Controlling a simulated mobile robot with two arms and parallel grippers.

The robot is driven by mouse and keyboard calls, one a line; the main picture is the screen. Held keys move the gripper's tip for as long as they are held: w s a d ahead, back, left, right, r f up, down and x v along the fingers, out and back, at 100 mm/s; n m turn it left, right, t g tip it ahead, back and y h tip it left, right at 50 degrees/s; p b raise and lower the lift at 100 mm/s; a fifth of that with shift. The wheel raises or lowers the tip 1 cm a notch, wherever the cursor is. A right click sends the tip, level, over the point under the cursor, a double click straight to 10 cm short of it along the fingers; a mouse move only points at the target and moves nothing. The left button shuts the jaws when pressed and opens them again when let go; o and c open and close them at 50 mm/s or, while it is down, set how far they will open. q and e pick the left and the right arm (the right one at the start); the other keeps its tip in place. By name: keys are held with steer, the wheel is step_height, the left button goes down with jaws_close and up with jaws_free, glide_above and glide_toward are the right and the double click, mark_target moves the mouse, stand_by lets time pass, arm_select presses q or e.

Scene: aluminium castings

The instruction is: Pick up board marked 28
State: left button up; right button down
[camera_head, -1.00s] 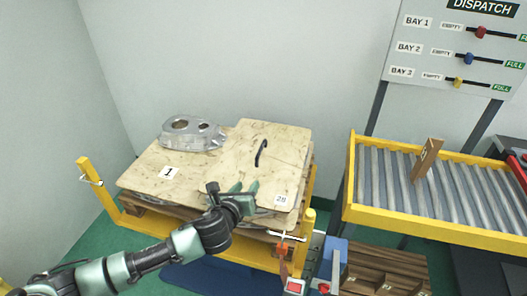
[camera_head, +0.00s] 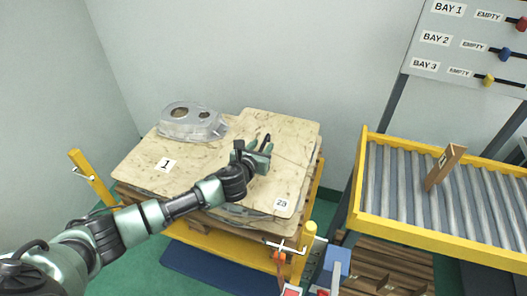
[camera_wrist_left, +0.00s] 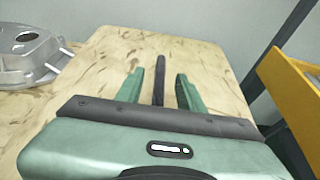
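The board marked 28 (camera_head: 294,160) is a pale, scuffed sheet with a number label at its front right corner and a dark strap handle (camera_head: 268,138) near its middle. It lies on a stack, overlapping the board marked 1 (camera_head: 143,168). My left gripper (camera_head: 262,147) is over the board at the handle. In the left wrist view its two green fingers (camera_wrist_left: 160,90) are apart, with the handle (camera_wrist_left: 160,68) standing between them and a gap on each side. The board (camera_wrist_left: 215,65) fills the middle of that view. My right gripper is not in view.
A grey aluminium casting (camera_head: 192,122) sits on the board marked 1, left of the board marked 28. A yellow-framed roller conveyor (camera_head: 400,222) with a wooden block (camera_head: 445,168) stands at the right. Yellow posts (camera_head: 90,178) stand at the stack's corners.

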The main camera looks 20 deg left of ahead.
arm_select(q)
steer(key=shift+w+f, duration=0.25)
steer(key=shift+w, duration=0.45)
steer(key=shift+w+f, duration=0.1)
steer(key=shift+w, duration=0.2)
jaws_close()
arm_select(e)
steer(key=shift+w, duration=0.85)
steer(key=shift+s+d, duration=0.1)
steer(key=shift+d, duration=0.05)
